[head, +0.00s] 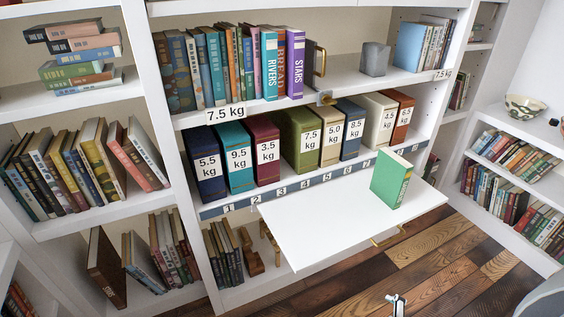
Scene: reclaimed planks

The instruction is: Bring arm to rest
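A small part of what looks like my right gripper (397,305) shows at the bottom edge, over the wooden floor. Most of it is cut off, so I cannot tell whether it is open or shut. It is apart from the white drop-down board (310,225) and touches no book that I can see. My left gripper is out of view. A green book (391,180) stands upright on the right part of the board, with no gripper near it.
Weight-labelled books (301,138) stand in a row behind the board, above a numbered strip (283,190). Upper shelf holds books, a bookend (315,64) and a grey block (374,59). A bowl (525,107) sits at right. Floor (440,270) ahead is clear.

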